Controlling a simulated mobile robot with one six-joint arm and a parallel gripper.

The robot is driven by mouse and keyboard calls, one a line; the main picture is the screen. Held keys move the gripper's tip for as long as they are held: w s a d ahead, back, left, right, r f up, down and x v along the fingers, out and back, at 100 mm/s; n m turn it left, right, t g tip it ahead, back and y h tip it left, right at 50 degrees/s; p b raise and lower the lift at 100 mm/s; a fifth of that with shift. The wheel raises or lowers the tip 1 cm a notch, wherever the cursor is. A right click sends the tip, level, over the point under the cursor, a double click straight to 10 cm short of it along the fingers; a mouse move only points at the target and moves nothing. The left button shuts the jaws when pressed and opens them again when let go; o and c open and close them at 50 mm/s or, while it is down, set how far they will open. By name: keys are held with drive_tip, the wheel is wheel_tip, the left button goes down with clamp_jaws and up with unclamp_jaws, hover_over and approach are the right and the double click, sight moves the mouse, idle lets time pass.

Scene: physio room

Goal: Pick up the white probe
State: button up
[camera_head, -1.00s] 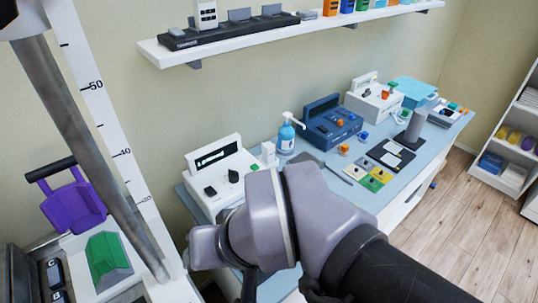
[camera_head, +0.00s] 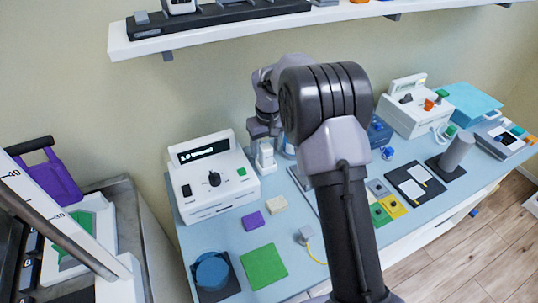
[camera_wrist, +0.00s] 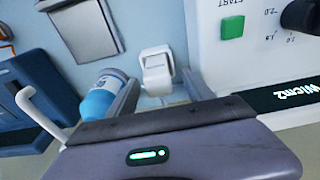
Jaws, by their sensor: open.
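The white probe (camera_head: 266,158) stands upright on the blue table, just right of the white console with the dial. It also shows in the wrist view (camera_wrist: 157,68), with a rounded head and a paler lower part. My gripper (camera_head: 264,138) is above and close to the probe in the head view. In the wrist view my gripper (camera_wrist: 160,82) is open, with one finger on each side of the probe. I cannot tell whether a finger touches it. The probe's lower end is partly hidden by the gripper body.
The white console (camera_head: 215,178) stands close left of the probe. A green pad (camera_head: 264,266) and purple block (camera_head: 253,221) lie in front. A wall shelf (camera_head: 245,31) hangs above.

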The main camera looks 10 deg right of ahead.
drive_tip(key=f, duration=0.2)
drive_tip(key=w+f+b, duration=0.1)
drive_tip(key=f, duration=0.1)
drive_tip(key=shift+f, duration=0.15)
drive_tip(key=shift+c, duration=0.7)
clamp_jaws()
drive_tip(key=shift+d, duration=0.1)
drive_tip(key=shift+r, duration=0.25)
